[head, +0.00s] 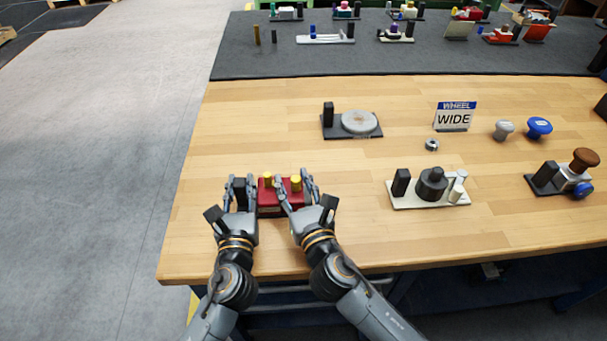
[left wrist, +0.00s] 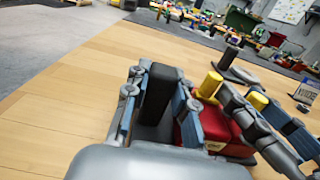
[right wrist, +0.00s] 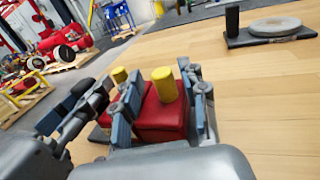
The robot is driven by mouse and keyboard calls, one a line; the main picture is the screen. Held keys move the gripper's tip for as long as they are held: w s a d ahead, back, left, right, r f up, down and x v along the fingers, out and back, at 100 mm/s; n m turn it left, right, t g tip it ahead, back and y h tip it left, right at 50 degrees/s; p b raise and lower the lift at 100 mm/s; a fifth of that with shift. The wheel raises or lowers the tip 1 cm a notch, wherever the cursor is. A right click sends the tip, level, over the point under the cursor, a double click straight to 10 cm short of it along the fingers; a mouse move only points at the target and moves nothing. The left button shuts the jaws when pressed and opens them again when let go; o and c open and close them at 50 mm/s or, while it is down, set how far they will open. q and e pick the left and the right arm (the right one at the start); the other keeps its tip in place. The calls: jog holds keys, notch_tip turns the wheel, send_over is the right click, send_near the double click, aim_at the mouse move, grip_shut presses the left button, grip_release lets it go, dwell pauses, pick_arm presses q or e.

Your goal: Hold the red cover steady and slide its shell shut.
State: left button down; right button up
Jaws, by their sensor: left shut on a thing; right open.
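The red cover (head: 268,197) sits near the table's front edge, with two yellow posts on top: a left one (head: 268,180) and a right one (head: 296,183). A black upright block (left wrist: 158,95) stands at its left end on a dark base. My left gripper (head: 240,181) is shut on the black block. My right gripper (head: 291,178) is open, its fingers on either side of the right yellow post. The right wrist view shows this post (right wrist: 163,85) between the fingers, with the red body (right wrist: 160,118) below. My fingers hide parts of the cover.
A plate with a round grey disc (head: 358,123) stands behind the cover. To the right are a white-based fixture (head: 430,188), a WHEEL WIDE sign (head: 455,117), a small nut (head: 432,145), and grey (head: 503,130) and blue (head: 539,128) knobs. Bare wood surrounds the cover.

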jog(key=shift+d, duration=0.5)
jog(key=d, duration=0.2)
jog(key=s+d, duration=0.1)
jog(key=shift+d+f, duration=0.1)
jog(key=shift+d, duration=0.25)
jog(key=v, duration=1.1)
jog(key=w+d+r+t, duration=0.1)
jog(key=w+d+r, duration=0.3)
jog(key=d, duration=0.3)
jog(key=w+d+r+t+h, duration=0.1)
jog(key=w+d+r, duration=0.4)
jog(key=w+d, duration=0.1)
jog(key=w+d+r+t, duration=0.2)
jog(key=w+d+r, duration=0.3)
jog(key=d, duration=0.3)
jog(key=shift+d+r+h, duration=0.2)
jog(key=shift+d+h, duration=0.1)
jog(key=shift+d, duration=0.05)
